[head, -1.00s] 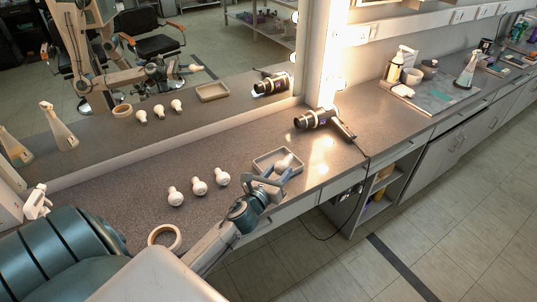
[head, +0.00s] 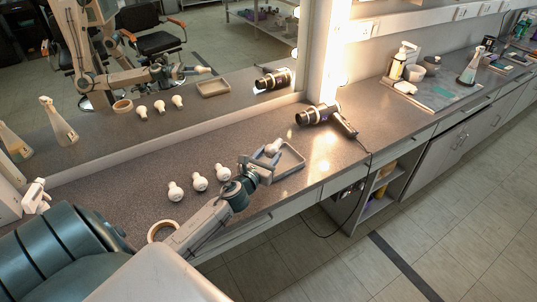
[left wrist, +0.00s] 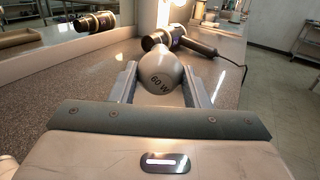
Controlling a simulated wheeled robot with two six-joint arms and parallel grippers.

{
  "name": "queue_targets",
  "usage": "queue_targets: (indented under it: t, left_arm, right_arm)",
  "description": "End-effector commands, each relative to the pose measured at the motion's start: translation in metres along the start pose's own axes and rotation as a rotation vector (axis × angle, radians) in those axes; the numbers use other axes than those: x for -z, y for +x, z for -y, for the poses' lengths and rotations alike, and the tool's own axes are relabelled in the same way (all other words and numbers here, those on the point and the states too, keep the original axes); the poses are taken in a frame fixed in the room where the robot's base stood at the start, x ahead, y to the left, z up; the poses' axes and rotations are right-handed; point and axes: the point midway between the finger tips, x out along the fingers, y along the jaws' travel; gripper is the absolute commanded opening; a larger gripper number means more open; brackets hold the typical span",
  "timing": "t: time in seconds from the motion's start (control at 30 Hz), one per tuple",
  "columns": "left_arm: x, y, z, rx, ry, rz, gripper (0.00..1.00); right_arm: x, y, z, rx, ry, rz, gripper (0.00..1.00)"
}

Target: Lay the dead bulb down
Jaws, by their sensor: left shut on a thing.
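My left gripper (head: 262,167) is shut on a pale bulb (head: 272,149) at the left end of the shallow grey tray (head: 298,171). The gripper hides part of the tray, and I cannot tell in the head view how high the bulb is. In the left wrist view the bulb (left wrist: 160,72) is greyish, marked "60 W", and sits between the two fingers (left wrist: 160,88) with its round glass towards the camera. Three white bulbs (head: 199,181) stand in a row on the counter to the left of the gripper. My right gripper is not in view.
A hair dryer (head: 318,114) lies behind and right of the tray, its cord running over the counter's front edge. A pale ring (head: 162,231) lies near the front left. A mirror (head: 150,110) runs along the back. Bare counter lies behind the bulbs.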

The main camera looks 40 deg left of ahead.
Motion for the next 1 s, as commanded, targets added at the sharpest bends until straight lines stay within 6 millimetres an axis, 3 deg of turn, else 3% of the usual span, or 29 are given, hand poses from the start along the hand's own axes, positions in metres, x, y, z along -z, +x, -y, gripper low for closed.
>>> queue_targets:
  t: [0.1,0.4,1.0]
  left_arm:
    - [0.021,0.0,0.0,0.0,0.001,0.0,0.15]
    - [0.051,0.0,0.0,0.0,0.0,0.0,0.15]
    - [0.059,0.0,0.0,0.0,-0.001,0.0,0.15]
  right_arm:
    - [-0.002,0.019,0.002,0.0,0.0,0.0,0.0]
    - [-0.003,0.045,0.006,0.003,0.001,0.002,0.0]
    - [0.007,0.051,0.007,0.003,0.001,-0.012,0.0]
